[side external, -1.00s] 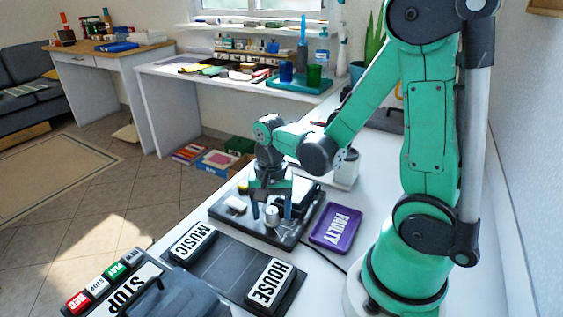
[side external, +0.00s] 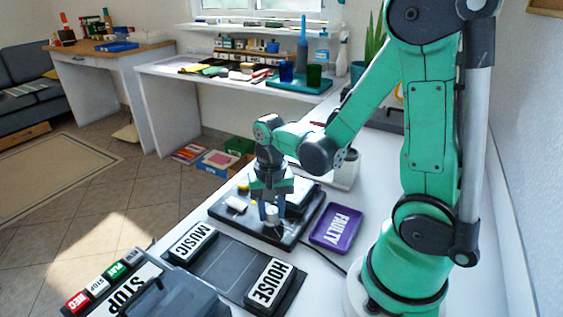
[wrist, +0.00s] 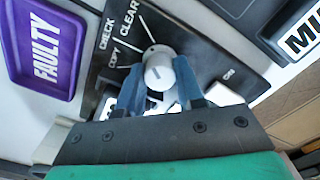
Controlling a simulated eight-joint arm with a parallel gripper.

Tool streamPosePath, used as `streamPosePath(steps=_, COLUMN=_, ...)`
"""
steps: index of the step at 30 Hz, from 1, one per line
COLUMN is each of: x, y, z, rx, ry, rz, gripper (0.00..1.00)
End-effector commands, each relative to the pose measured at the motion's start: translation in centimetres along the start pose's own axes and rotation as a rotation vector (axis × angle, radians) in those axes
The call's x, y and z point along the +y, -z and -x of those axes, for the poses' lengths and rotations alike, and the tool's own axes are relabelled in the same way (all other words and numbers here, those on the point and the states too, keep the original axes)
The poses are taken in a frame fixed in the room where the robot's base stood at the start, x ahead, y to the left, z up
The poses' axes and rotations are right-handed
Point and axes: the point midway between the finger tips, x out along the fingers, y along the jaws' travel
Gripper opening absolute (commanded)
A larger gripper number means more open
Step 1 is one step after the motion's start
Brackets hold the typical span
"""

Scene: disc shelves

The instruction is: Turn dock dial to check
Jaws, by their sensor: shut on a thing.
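The dock dial is a light grey knob (wrist: 158,70) on the black dock (side external: 225,213). The labels CLEAR, CHECK and COPY are printed beside it in the wrist view, with thin lines running toward the knob. A small dark mark shows on the knob, but I cannot tell which label it points to. My gripper (wrist: 160,88) reaches down over the dock with its two blue-grey fingers closed on the knob's sides. In the side view my gripper (side external: 271,213) hides part of the knob (side external: 272,220).
A purple FAULTY tray (side external: 336,228) lies right of the dock. A dark shelf with MUSIC (side external: 193,242) and HOUSE (side external: 269,284) blocks stands in front. A white button (wrist: 222,94) sits on the dock near the knob.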

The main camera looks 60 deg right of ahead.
Motion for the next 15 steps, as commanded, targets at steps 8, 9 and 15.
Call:
streamPosePath(steps=8, x=-0.01, y=0.02, z=0.02, rx=0.0, ry=0.0, rz=0.233, gripper=0.0)
streamPosePath(steps=9, x=-0.01, y=0.02, z=0.02, rx=0.0, ry=0.0, rz=0.266, gripper=0.0)
streamPosePath(steps=15, x=-0.01, y=0.02, z=0.02, rx=0.0, ry=0.0, rz=0.418, gripper=0.0)
